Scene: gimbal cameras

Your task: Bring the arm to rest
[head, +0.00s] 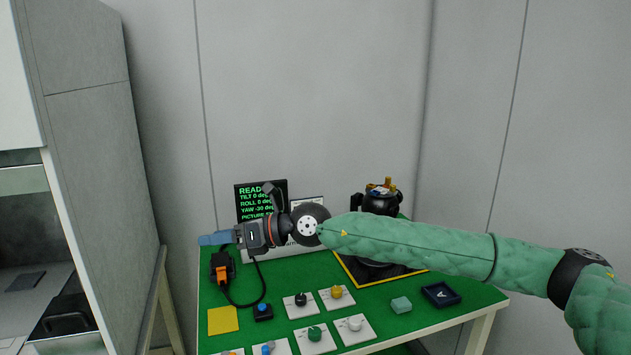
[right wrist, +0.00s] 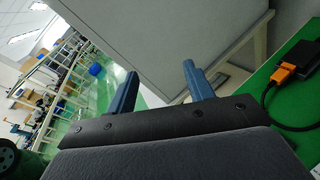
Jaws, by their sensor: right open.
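My right arm (head: 420,246), in a green quilted sleeve, reaches from the lower right across the table in the head view. My right gripper (head: 213,239) has blue fingers and points left above the table's back left part. In the right wrist view the two fingers of the gripper (right wrist: 160,72) stand apart with nothing between them. My arm partly hides the black-and-yellow mat and the text screen behind it. My left gripper is not in view.
The green table (head: 385,325) carries a text screen (head: 250,203), a dark round device (head: 382,203), several knob plates (head: 314,339), a teal block (head: 401,305), a dark blue tray (head: 456,300) and an orange plug (head: 222,266) with a black cable. A grey cabinet (head: 95,130) stands left.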

